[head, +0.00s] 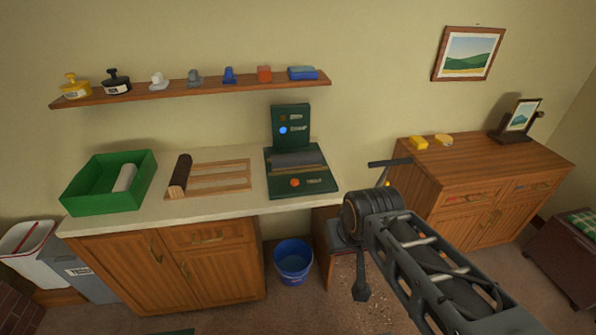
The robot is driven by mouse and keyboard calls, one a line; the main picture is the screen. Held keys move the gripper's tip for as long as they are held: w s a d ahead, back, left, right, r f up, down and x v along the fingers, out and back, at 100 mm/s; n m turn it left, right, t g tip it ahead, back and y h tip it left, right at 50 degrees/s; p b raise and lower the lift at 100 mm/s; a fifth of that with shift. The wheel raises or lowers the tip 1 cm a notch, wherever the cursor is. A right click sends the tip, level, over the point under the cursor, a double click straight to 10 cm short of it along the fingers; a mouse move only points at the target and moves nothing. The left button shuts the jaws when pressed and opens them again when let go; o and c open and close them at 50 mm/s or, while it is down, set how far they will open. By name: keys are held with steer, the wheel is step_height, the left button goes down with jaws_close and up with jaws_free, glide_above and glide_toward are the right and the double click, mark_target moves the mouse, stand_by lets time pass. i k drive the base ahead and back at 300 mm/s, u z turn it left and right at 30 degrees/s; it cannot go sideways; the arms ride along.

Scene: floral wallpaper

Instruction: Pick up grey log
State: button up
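A light grey log (124,178) lies in the green bin (88,208) at the left end of the counter. A darker grey, log-like cylinder (297,160) lies across the dark green machine (300,187) on the counter's right end. A dark brown log (181,174) lies on the left part of the wooden rack (222,191) between them. My gripper (364,226) is right of the counter, apart from all three. Its two fingers look spread apart, with nothing seen between them. My wrist hides part of it.
A wall shelf (215,89) with several small items hangs above the counter (235,207). A blue bucket (293,261) stands on the floor right of the cabinet. A wooden sideboard (480,165) stands at right. Bins (85,279) stand at far left.

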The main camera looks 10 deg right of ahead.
mark_target(288, 161)
steer(key=u, duration=0.6)
steer(key=i, duration=0.5)
steer(key=u, duration=0.75)
steer(key=i, duration=0.65)
steer(key=z, duration=0.15)
